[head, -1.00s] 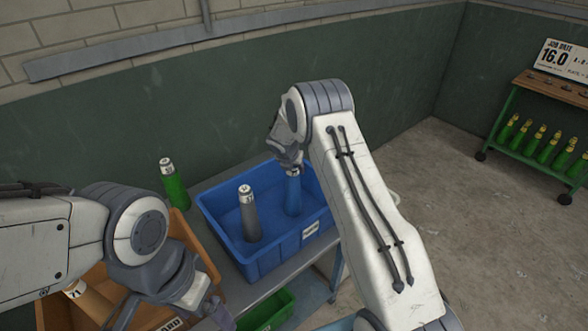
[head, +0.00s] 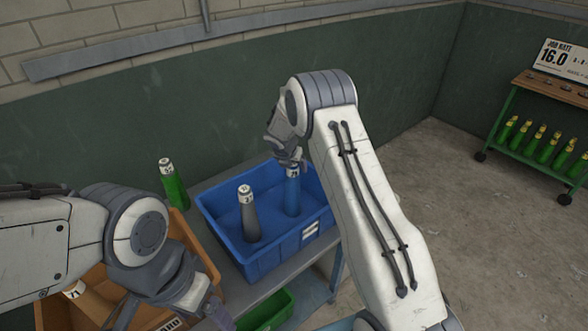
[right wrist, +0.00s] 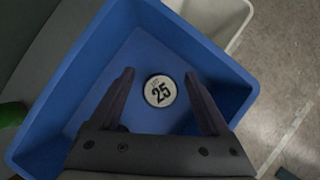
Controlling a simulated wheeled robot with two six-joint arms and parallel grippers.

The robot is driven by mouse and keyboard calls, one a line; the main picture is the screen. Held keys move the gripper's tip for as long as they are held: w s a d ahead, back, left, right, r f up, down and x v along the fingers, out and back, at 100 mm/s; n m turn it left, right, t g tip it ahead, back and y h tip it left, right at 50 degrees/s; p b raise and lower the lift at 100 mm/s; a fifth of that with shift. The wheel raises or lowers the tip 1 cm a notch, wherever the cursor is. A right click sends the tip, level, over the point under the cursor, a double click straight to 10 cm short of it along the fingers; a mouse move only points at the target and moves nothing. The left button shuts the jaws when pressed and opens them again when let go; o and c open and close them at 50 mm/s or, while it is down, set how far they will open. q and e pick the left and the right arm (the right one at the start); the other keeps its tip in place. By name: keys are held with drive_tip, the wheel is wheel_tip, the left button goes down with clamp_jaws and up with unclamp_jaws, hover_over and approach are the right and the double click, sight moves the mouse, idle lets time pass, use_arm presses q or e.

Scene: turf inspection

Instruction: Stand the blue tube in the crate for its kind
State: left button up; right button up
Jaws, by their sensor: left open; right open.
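The blue tube (head: 292,194) stands upright in the blue crate (head: 262,262), near its back right. My right gripper (head: 289,160) is just above the tube's top, open and apart from it. In the right wrist view the tube's round white cap, marked 25 (right wrist: 160,91), shows between the spread fingers (right wrist: 160,100). A grey tube (head: 249,218) stands in the same crate, to the left of the blue one. My left gripper (head: 212,308) is open and empty at the lower left, over the orange crate's right side.
The orange crate (head: 205,258) holds a tan tube (head: 74,292). A green tube (head: 173,186) stands behind, left of the blue crate. A green crate (head: 268,310) is low in front. A rack with several green tubes (head: 540,144) stands far right. The floor between is clear.

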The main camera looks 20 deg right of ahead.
drive_tip(key=v, duration=1)
drive_tip(key=s+a+r+m+g+y, duration=0.1)
drive_tip(key=s+a+r+m, duration=0.2)
drive_tip(key=s+a+m, duration=0.35)
drive_tip(key=s+a+r+m+g+y, duration=0.1)
drive_tip(key=s+a+r+m, duration=0.2)
drive_tip(key=s+a, duration=0.6)
drive_tip(key=s+a+m+g+y, duration=0.2)
drive_tip(key=s+m, duration=0.9)
drive_tip(key=s, duration=1.5)
drive_tip(key=shift+s+r+m+g+y, duration=0.25)
drive_tip(key=shift+r+m+g+y, duration=0.1)
drive_tip(key=shift+r+g, duration=0.1)
drive_tip(key=shift+a, duration=0.15)
